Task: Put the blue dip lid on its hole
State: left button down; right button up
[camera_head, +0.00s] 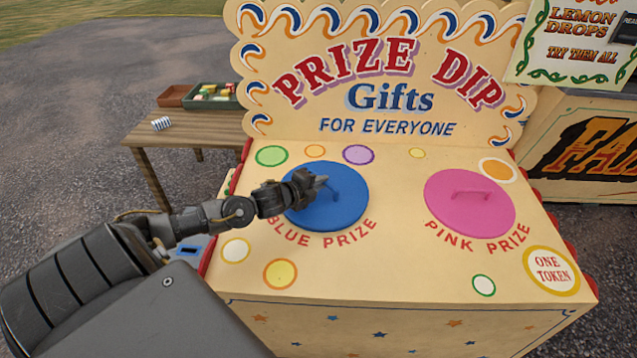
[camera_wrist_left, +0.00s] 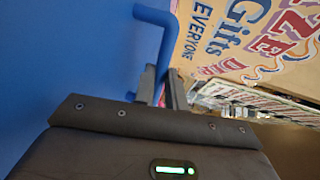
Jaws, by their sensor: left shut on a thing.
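The blue dip lid (camera_head: 338,205) is a round blue disc on the counter, just above the words BLUE PRIZE. In the head view it looks flat on the counter, and no open hole shows around it. My left gripper (camera_head: 318,184) comes in from the left over the lid and is shut on its handle. In the left wrist view the blue lid (camera_wrist_left: 60,70) fills the left side, and its bent handle (camera_wrist_left: 157,20) runs down to the fingers of my left gripper (camera_wrist_left: 158,88). My right gripper is not in view.
The pink lid (camera_head: 470,200) with its handle lies to the right on the counter (camera_head: 390,265). The PRIZE DIP sign board (camera_head: 375,75) rises at the back. A wooden table (camera_head: 190,127) with a green tray (camera_head: 212,104) stands at the back left.

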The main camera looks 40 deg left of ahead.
pick_arm(q)
jog(key=shift+f, duration=0.25)
jog(key=shift+f+b, duration=0.3)
dwell(0.4)
jog(key=c, duration=1.4)
grip_release()
jog(key=shift+o, duration=0.2)
jog(key=shift+f, duration=0.1)
